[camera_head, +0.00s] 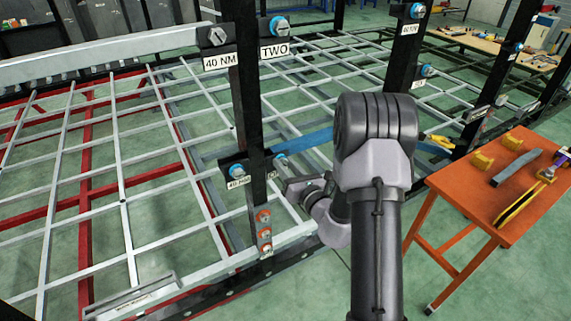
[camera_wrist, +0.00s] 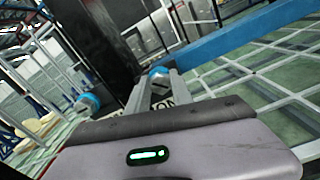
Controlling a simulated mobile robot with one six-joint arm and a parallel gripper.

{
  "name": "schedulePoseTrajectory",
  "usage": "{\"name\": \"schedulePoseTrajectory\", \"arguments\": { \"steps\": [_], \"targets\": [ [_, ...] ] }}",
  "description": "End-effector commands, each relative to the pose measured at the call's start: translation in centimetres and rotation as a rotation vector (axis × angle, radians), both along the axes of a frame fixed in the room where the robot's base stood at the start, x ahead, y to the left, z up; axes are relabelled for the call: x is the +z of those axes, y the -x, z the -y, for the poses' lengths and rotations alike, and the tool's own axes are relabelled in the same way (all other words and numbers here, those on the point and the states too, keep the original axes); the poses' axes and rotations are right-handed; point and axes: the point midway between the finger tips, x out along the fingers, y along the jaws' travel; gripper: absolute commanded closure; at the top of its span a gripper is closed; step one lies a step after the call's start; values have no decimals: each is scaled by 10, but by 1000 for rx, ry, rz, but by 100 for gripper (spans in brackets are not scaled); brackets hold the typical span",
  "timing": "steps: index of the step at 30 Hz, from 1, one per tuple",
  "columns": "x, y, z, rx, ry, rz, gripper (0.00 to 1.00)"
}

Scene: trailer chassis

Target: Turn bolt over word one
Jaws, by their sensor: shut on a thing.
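The bolt over word one, with a blue washer, shows in the wrist view (camera_wrist: 159,71) between the ends of my two grey fingers. In the head view this bolt (camera_head: 280,160) sits on a black bracket at the post, just beside my gripper (camera_head: 287,178). My gripper is shut on the bolt. The white word label (camera_wrist: 166,103) under it is partly hidden by the fingers; only letters like "ON" show. In the head view the label (camera_head: 272,175) is also mostly covered.
Another blue-washered bolt (camera_head: 237,170) with a 40 NM label is left on the same bracket. Bolts by the TWO label (camera_head: 275,49) are higher up. A blue beam (camera_wrist: 245,32) runs close behind my gripper. An orange table (camera_head: 460,190) with tools stands right.

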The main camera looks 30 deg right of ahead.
Motion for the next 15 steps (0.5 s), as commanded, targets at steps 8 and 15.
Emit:
{"name": "schedulePoseTrajectory", "arguments": {
  "steps": [8,15],
  "targets": [
    [2,1,1,-1,-217,-12,100],
    [2,1,1,0,-446,-20,100]
  ]
}}
